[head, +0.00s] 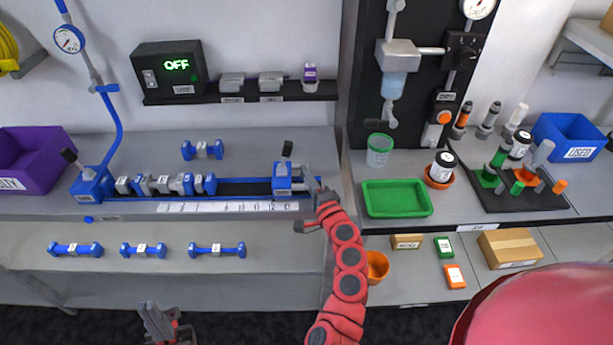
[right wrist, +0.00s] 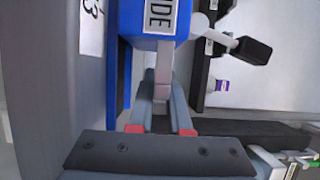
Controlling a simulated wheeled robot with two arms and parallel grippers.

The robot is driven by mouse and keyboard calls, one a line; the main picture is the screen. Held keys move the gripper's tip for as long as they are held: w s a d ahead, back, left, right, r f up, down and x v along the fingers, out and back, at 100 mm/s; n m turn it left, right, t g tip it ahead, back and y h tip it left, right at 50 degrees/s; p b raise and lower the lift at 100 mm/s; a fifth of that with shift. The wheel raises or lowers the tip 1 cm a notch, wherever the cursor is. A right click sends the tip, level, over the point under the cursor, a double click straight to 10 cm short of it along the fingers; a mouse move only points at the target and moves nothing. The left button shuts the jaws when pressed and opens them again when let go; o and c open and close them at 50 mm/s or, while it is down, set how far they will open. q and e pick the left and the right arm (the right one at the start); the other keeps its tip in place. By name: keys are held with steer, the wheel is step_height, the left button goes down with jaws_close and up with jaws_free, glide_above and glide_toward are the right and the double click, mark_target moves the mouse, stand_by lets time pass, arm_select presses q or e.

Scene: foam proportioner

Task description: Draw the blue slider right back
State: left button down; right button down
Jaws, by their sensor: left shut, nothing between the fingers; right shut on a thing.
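The blue slider (head: 282,182) sits at the right end of the dark rail (head: 240,188), with a grey lever with a black knob standing up from it. In the right wrist view the slider (right wrist: 152,38) fills the upper middle, with a label partly cut off. My right gripper (head: 314,187) is at the slider's right side. In the right wrist view its fingers (right wrist: 160,95) are shut on the slider's grey handle (right wrist: 163,72). My left gripper (head: 162,325) is shut and empty at the bottom, in front of the bench and away from the slider.
A white numbered scale (head: 225,206) runs along the rail's front. Blue-ended grey fittings sit at the rail's left half, by a blue block (head: 92,186) with a gauge pipe. More fittings (head: 143,250) lie on the lower shelf. A green tray (head: 397,198) stands right of my right arm.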

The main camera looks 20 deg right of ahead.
stand_by(0.3)
steer(key=d+b, duration=0.1)
steer(key=d, duration=0.1)
steer(key=s+d+b, duration=0.1)
steer(key=d, duration=0.2)
steer(key=s+d+b, duration=0.1)
steer(key=d+b, duration=0.1)
steer(key=shift+s+d, duration=0.1)
steer(key=shift+d, duration=0.3)
steer(key=c, duration=0.9)
jaws_free()
steer(key=shift+d, duration=0.1)
steer(key=shift+o, duration=0.2)
